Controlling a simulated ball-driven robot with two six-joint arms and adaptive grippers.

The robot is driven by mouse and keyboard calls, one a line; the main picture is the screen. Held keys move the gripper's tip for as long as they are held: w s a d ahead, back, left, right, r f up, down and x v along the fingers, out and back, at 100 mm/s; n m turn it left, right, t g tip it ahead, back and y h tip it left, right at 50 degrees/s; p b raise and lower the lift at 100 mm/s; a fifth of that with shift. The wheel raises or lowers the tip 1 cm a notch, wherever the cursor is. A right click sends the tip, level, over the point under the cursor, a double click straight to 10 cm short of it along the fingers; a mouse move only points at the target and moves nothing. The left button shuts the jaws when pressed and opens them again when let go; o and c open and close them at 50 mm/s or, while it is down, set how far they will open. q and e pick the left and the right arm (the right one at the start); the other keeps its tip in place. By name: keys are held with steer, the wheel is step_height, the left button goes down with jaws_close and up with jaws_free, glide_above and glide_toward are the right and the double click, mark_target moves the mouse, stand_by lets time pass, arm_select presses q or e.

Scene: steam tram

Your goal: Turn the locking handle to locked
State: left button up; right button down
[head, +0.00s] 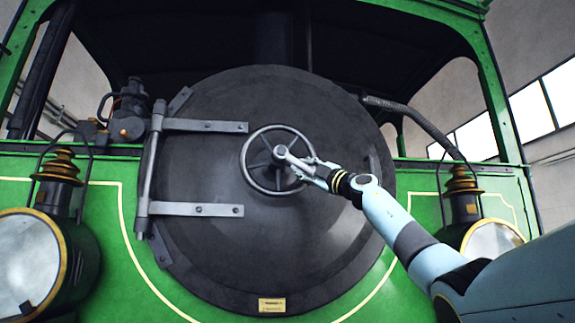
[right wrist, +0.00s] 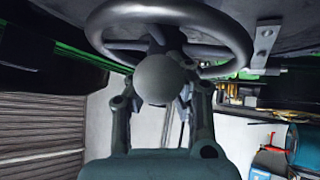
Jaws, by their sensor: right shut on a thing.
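The round black smokebox door (head: 215,255) fills the middle of the head view, closed against the green front. A grey spoked handwheel (head: 249,172) sits at its centre. The locking handle (head: 281,152) shows as a pale grey bar in front of the wheel, with a rounded end up at the left. My right gripper (head: 305,170) comes in from the lower right and is shut on the handle. In the right wrist view a round grey knob of the handle (right wrist: 162,78) sits between the fingers, with the wheel rim behind it. The fingertips are partly hidden by the knob. My left gripper is out of view.
Two hinge straps (head: 205,126) join the door at the left. Lamps stand at the lower left (head: 28,262) and lower right (head: 492,240). A hose (head: 425,122) curves at the upper right. A small plate (head: 272,305) is low on the door.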

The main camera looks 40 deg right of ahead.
steer(key=shift+w+a+f+m+t+h, duration=0.15)
steer(key=shift+a+m+t+h, duration=0.2)
steer(key=shift+m, duration=0.35)
steer(key=shift+f+m+h, duration=0.2)
steer(key=shift+m+h, duration=0.25)
steer(key=shift+m, duration=0.15)
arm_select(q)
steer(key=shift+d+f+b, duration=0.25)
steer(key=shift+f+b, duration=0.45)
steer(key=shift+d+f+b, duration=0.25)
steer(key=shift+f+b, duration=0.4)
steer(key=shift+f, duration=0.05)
arm_select(e)
steer(key=shift+w+a+f+m+t+h, duration=0.15)
steer(key=shift+a+f+m+t+h, duration=0.1)
steer(key=shift+m+h, duration=0.65)
steer(key=shift+w+a+f+m+t+h, duration=0.15)
steer(key=shift+a+f+m+t+h, duration=0.1)
steer(key=shift+m+h, duration=0.65)
steer(key=shift+w+a+f+m+t+h, duration=0.15)
steer(key=shift+m+t+h, duration=0.1)
steer(key=shift+m+h, duration=0.65)
steer(key=shift+m, duration=0.3)
